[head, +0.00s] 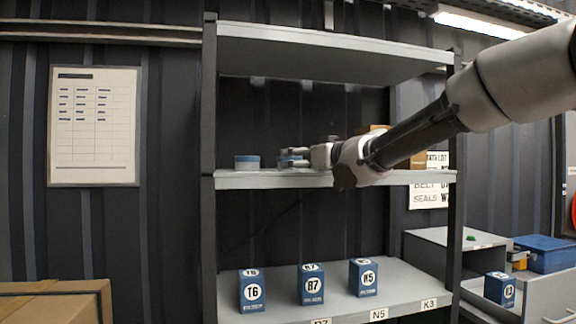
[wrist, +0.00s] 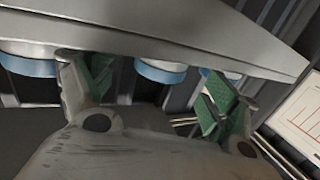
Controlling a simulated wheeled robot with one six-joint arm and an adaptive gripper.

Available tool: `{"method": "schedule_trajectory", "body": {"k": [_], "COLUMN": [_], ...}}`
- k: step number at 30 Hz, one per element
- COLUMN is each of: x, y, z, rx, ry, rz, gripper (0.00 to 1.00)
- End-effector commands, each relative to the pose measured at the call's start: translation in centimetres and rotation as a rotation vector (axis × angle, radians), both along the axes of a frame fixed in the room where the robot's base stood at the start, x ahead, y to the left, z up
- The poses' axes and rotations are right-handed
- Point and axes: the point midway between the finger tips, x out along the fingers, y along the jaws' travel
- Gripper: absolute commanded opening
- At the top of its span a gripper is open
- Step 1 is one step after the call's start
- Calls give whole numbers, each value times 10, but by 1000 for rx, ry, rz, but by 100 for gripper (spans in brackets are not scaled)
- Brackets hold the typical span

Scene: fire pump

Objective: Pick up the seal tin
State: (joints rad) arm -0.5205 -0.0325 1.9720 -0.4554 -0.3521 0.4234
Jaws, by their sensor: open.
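Low round tins with blue bands and pale faces stand on the middle shelf (head: 230,180). One tin (head: 247,162) stands clear at the left; another tin (head: 285,161) is partly hidden at my gripper's fingertips. I read no label marking the seal tin. My gripper (head: 292,157) is open, reaching in from the right just above the shelf. In the wrist view, which looks upside down, a tin (wrist: 160,72) shows between the green-padded fingers of my gripper (wrist: 155,95), apart from both pads. Another tin (wrist: 28,62) is at the left, and a sliver of blue shows by the right finger.
An upper shelf (head: 330,38) hangs above. Blue boxes marked T6 (head: 252,290), R7 (head: 311,284) and N5 (head: 364,277) stand on the lower shelf. Cardboard boxes (head: 418,161) sit behind my arm. A blue bin (head: 549,254) is at the right.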

Motion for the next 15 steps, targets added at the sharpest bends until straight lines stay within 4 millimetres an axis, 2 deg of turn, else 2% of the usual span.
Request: {"method": "schedule_trajectory", "body": {"k": [9,15], "x": [35,42], "y": [31,36], "z": [3,3], "rx": [-1,-1], "ry": [1,1], "rz": [1,0], "gripper": [88,88]}}
